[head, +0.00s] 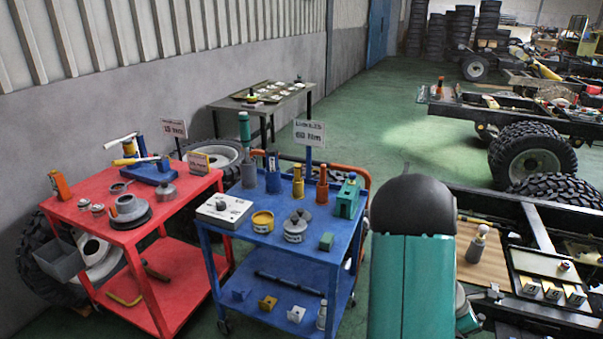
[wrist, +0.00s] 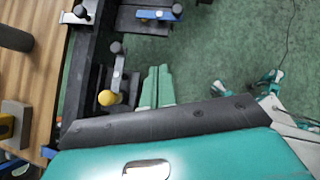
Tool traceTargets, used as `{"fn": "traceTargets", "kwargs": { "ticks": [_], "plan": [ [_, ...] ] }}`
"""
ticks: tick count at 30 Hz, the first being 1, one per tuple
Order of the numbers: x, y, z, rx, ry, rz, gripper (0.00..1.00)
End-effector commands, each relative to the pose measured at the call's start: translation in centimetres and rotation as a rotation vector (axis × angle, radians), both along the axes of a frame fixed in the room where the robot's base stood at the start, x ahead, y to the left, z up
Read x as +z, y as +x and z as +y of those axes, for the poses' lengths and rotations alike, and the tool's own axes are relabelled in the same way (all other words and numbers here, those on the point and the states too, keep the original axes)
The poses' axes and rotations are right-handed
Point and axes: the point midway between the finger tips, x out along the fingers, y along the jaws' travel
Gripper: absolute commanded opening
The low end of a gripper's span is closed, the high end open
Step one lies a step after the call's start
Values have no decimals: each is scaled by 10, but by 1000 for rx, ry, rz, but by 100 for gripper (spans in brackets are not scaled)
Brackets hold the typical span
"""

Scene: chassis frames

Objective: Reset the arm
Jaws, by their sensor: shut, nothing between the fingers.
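In the wrist view, my gripper (wrist: 156,72) shows as two pale green fingers side by side with no gap between them. They point up in the picture, past a black edge, and hold nothing. They are over the green floor, to the right of a black frame rail. In the head view, my teal arm with a black rounded top rises at the lower right of centre. The gripper fingers cannot be made out there.
A blue cart (head: 216,251) and a red cart (head: 159,238) with tools stand left of the arm. A black truck chassis (head: 535,225) lies right, with a wooden board (head: 484,262) beside the arm. Green floor (head: 410,130) is free beyond.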

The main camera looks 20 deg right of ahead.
Motion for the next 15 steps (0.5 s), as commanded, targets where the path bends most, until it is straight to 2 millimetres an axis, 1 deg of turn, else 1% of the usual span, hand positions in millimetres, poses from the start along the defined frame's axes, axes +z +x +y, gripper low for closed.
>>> {"fn": "traceTargets", "kwargs": {
  "ticks": [4,7,8,11,14,15],
  "plan": [
    [6,6,5,-15,-4,-28,0],
    [22,23,20,-60,-13,-107,0],
    [29,29,28,-79,-14,-140,0],
    [55,53,57,-161,-13,-270,0],
    [82,73,92,-250,3,-403,0],
    [93,80,107,-284,14,-454,0]
  ]
}}
